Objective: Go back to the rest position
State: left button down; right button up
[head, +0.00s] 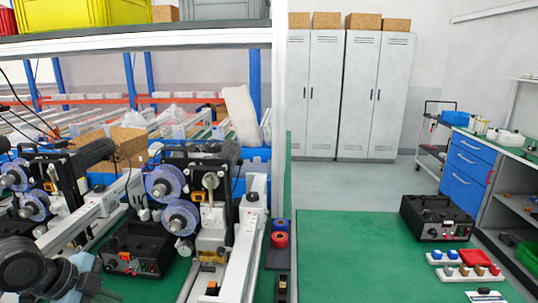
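A dark rounded joint (28,268), which looks like part of my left arm, shows in the lower left corner of the head view. Neither gripper's fingers can be made out. No part of my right arm can be made out in this view. The task names no object.
Coder machines with blue reels (168,182) and white rails (250,215) fill the left side. A black control box (436,218) and small trays with coloured knobs (466,272) rest on the green surface (345,250). Grey lockers (372,95) stand behind. The green surface's middle is clear.

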pick_arm(q)
jog(key=s+d+f+n+g, duration=0.1)
jog(key=s+d+f+n, duration=0.3)
jog(key=s+f, duration=0.45)
jog(key=s+d+f+n+g, duration=0.1)
jog(key=s+d+f, duration=0.6)
jog(key=f, duration=0.2)
jog(key=s+a+f+n+g+y, duration=0.1)
jog(key=s+f+n+y, duration=0.1)
jog(key=s+n, duration=0.6)
jog(key=s+a+f+n+g+y, duration=0.1)
jog(key=s+a+f+n+y, duration=0.15)
jog(key=s, duration=0.95)
jog(key=w+d+f+t+h, duration=0.1)
jog(key=w+d+f+t, duration=0.3)
jog(key=w+f+t, duration=0.2)
jog(key=shift+f+t, duration=1)
jog(key=shift+f, duration=0.75)
jog(key=c, duration=2.1)
grip_release()
jog(key=shift+w+h, duration=0.1)
jog(key=shift+h, duration=0.15)
jog(key=shift+c, duration=0.2)
